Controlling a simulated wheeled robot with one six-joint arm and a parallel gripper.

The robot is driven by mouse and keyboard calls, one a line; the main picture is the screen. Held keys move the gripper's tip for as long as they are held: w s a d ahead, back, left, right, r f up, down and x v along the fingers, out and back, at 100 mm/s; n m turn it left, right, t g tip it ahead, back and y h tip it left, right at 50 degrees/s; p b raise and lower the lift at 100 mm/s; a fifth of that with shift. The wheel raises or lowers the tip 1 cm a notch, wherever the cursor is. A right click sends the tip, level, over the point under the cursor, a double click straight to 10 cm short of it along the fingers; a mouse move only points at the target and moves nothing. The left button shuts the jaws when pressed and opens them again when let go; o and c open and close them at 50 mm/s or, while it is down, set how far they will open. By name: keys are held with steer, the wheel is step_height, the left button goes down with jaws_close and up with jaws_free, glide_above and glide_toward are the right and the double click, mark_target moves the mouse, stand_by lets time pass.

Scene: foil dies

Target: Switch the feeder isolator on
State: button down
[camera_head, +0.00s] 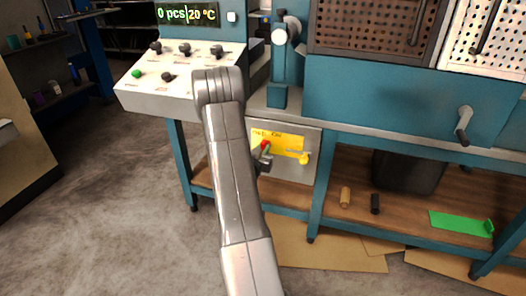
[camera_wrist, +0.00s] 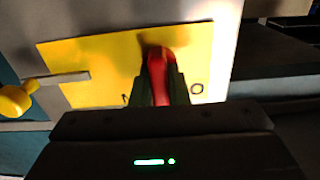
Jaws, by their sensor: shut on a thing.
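The feeder isolator's yellow plate (camera_head: 289,142) is on a grey box under the press bench. Its red handle (camera_head: 265,145) is near the left part of the plate, partly hidden by my gripper (camera_head: 264,160). In the wrist view, the red handle (camera_wrist: 157,68) stands between the two dark fingers of my gripper (camera_wrist: 160,80), which is shut on it. The yellow plate (camera_wrist: 95,65) lies behind, with part of its black lettering showing. The exact handle angle is hard to tell.
A yellow knob on a short bar (camera_head: 304,158) sticks out at the plate's right; it also shows in the wrist view (camera_wrist: 15,100). A control console (camera_head: 170,85) stands above left, under a display (camera_head: 187,14) reading 0 pcs, 20 °C.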

steer(key=c, duration=1.4)
jaws_free()
steer(key=p+v, duration=0.1)
steer(key=v, duration=1.2)
steer(key=shift+s+p, duration=0.3)
steer(key=shift+s, duration=0.05)
steer(key=shift+a, duration=0.15)
steer(key=b+x, duration=0.1)
steer(key=x, duration=1.3)
steer(key=shift+s+b, duration=0.1)
steer(key=shift+b, duration=0.2)
steer(key=shift+s, duration=0.1)
